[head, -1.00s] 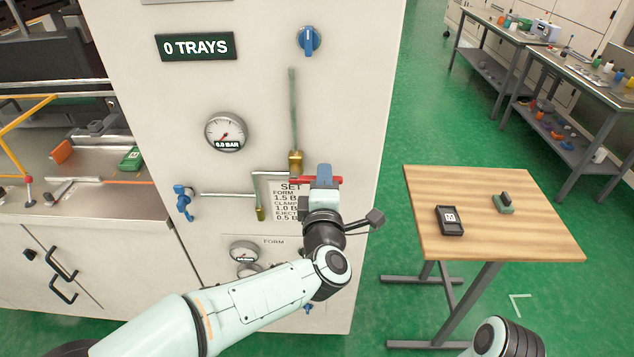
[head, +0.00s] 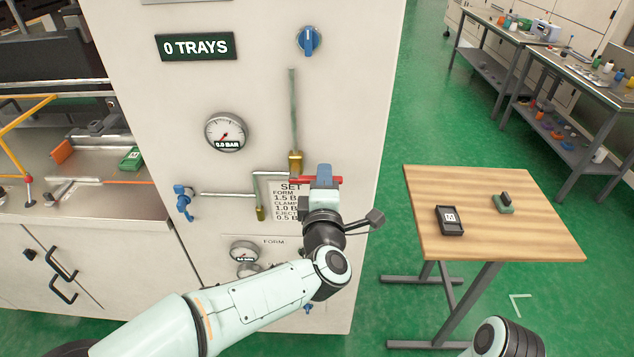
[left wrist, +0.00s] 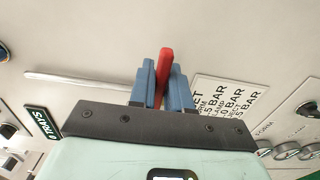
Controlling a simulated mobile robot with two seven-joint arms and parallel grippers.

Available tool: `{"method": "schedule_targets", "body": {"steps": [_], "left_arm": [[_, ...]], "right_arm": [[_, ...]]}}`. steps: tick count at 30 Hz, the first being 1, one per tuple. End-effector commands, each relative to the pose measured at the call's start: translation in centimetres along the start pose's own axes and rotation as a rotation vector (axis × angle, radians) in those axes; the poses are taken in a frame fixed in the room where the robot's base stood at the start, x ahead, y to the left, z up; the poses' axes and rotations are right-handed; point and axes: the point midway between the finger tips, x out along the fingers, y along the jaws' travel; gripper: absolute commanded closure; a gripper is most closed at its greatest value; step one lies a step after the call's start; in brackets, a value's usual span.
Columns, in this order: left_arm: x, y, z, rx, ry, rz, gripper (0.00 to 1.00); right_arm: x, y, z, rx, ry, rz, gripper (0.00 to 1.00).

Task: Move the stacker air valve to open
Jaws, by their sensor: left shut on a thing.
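The stacker air valve seems to be the brass valve (head: 295,162) with the red lever (head: 331,180), on the light panel below a vertical pipe. The lever lies about level, pointing right in the head view. My left gripper (head: 322,176) is at the lever, its blue fingers closed around it. In the left wrist view the red lever (left wrist: 165,62) stands between the two blue fingers (left wrist: 163,84). The gripper hides part of the lever and valve. Part of my right arm shows at the lower right of the head view; its gripper is out of view.
The panel carries a gauge (head: 226,132) reading 0.0 BAR, a "0 TRAYS" sign (head: 195,46), a blue knob (head: 309,41) and a blue valve (head: 183,202) at left. A wooden table (head: 540,240) with two small items stands at right. Green floor lies between.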

Motion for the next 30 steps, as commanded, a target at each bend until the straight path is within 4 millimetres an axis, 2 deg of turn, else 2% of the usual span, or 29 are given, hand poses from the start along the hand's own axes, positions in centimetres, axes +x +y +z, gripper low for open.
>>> {"method": "schedule_targets", "body": {"steps": [7, 13, 18, 30], "left_arm": [[0.0, 0.1, 0.0, -0.023, 0.000, 0.001, 1.00], [0.0, 0.8, -0.2, -0.194, 0.001, 0.001, 1.00], [0.0, 1.6, -0.3, -0.303, 0.000, 0.000, 1.00], [0.0, 1.9, -0.4, -0.346, 0.002, 0.000, 1.00]], "right_arm": [[0.3, 0.1, 0.0, 0.000, -0.001, 0.000, 0.03], [2.1, 0.7, -0.1, 0.002, -0.006, 0.002, 0.03], [2.8, 0.9, -0.1, 0.003, -0.008, 0.003, 0.03], [3.0, 1.0, -0.1, 0.003, -0.009, 0.003, 0.03]]}}
